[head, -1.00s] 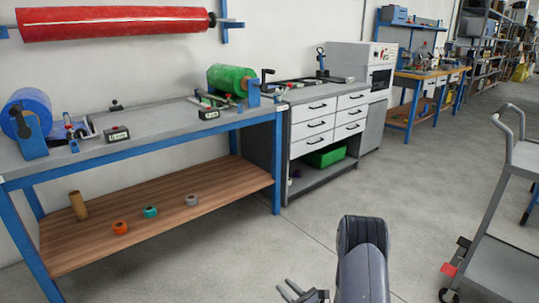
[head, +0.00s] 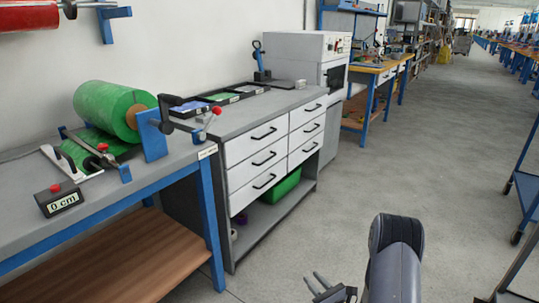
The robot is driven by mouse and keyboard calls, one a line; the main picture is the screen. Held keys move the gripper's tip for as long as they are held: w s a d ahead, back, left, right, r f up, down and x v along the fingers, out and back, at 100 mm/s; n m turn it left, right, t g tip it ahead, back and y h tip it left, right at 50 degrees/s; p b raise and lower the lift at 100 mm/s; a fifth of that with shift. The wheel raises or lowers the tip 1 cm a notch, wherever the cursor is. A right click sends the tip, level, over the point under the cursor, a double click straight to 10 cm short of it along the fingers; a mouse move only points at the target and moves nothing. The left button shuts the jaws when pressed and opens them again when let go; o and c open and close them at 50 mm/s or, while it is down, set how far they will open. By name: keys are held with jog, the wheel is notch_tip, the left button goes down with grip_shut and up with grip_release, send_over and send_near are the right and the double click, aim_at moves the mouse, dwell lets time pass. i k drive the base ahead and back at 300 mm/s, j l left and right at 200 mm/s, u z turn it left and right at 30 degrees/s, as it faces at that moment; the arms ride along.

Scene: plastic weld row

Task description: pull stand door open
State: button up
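A white oven-like machine (head: 308,48) stands at the far end of the workbench row, in the upper middle of the head view. Below it is a plain grey-white stand (head: 331,128), seen at a steep angle. Its front looks closed, but I cannot make out a door edge or handle. My gripper (head: 313,277) is at the bottom of the head view, low in front of my arm and well short of the stand. Its two fingers are apart with nothing between them.
A drawer bench (head: 266,153) with black handles stands before the stand, with a green bin (head: 281,187) on its lower shelf. A blue-framed bench (head: 100,192) is at left. Blue-framed carts (head: 527,187) stand at right. The floor (head: 415,165) between is clear.

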aim_at(329, 149)
jog(key=i+l+z, duration=0.1)
jog(key=i+z, duration=0.25)
jog(key=i, duration=0.3)
jog(key=i+z, duration=0.4)
jog(key=i, duration=0.2)
jog(key=i+j+z, duration=0.35)
jog(key=i, duration=0.25)
jog(key=i+l+u, duration=0.25)
jog(key=i, duration=0.3)
jog(key=i+l+u, duration=0.25)
jog(key=i, duration=0.3)
jog(key=i+l+u, duration=0.2)
jog(key=i, duration=0.3)
jog(key=i+l+u, duration=0.25)
jog(key=u, duration=0.2)
jog(key=i+l+u, duration=0.4)
